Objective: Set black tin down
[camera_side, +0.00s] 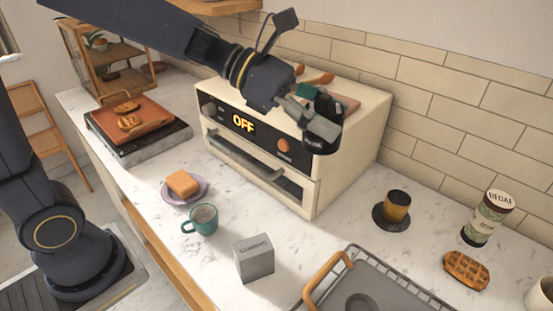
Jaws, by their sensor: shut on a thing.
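My gripper (316,121) is in front of the upper right part of the cream oven, well above the counter. It is shut on a dark, rounded thing that looks like the black tin (322,147). The fingers cover part of the tin, so its full shape and any label are hidden. The tin is held in the air, and it overlaps the oven's top right front corner in this view. I cannot tell how far it is from the oven.
The oven (352,130) shows "OFF". The counter (335,222) is bare between the grey box (254,258), the oven and the black saucer (380,222) with an amber cup. A wood-handled tray (410,292) lies in front. A teal mug (203,221) stands left; a decaf can (487,220) stands right.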

